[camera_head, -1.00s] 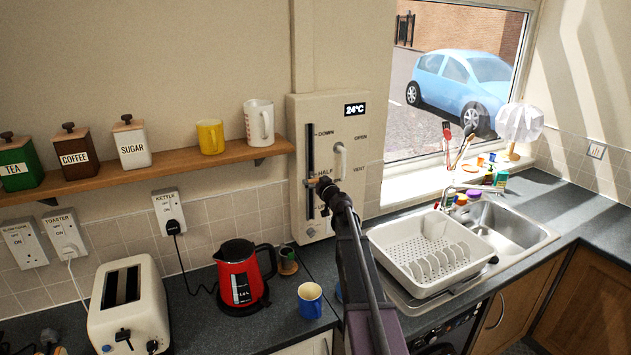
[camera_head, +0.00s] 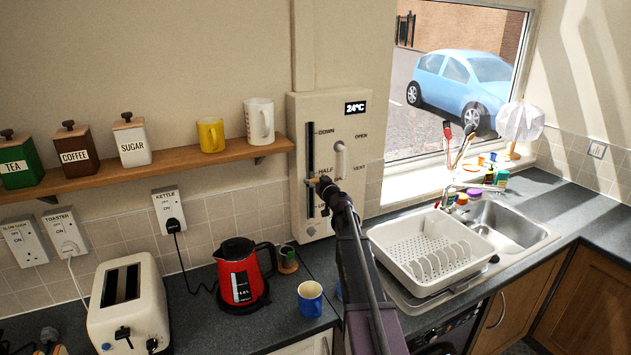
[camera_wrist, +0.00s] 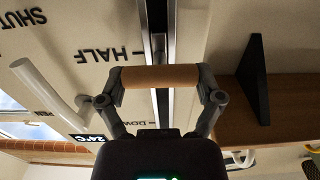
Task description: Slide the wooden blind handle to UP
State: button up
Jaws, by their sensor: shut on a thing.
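The wooden blind handle (camera_wrist: 158,76) is a short tan cylinder on a vertical track (camera_head: 311,150) in the cream wall panel (camera_head: 352,125). My gripper (camera_wrist: 158,78) is shut on it, with one finger at each end. In the head view my gripper (camera_head: 323,184) is at the track, partly covering the handle, which appears just below the HALF label (camera_head: 325,168). The DOWN label (camera_head: 325,131) is near the track's top; the UP label near its lower end is partly hidden. In the wrist view the panel's labels appear upside down.
A white lever (camera_head: 341,160) for OPEN, VENT and SHUT stands out right of the track. A wooden shelf (camera_head: 180,167) with canisters and mugs ends just left of the panel. A red kettle (camera_head: 240,275) and blue mug (camera_head: 310,299) stand below; a dish rack (camera_head: 425,255) is at right.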

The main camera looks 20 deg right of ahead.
notch_tip(320, 180, down, 15)
jog(key=b, duration=1.4)
jog(key=shift+r, duration=0.2)
jog(key=shift+s, duration=0.1)
jog(key=o, duration=1.1)
jog(key=shift+f, duration=0.15)
jog(key=shift+c, duration=0.2)
jog(key=s, duration=1.2)
jog(key=shift+d, duration=0.2)
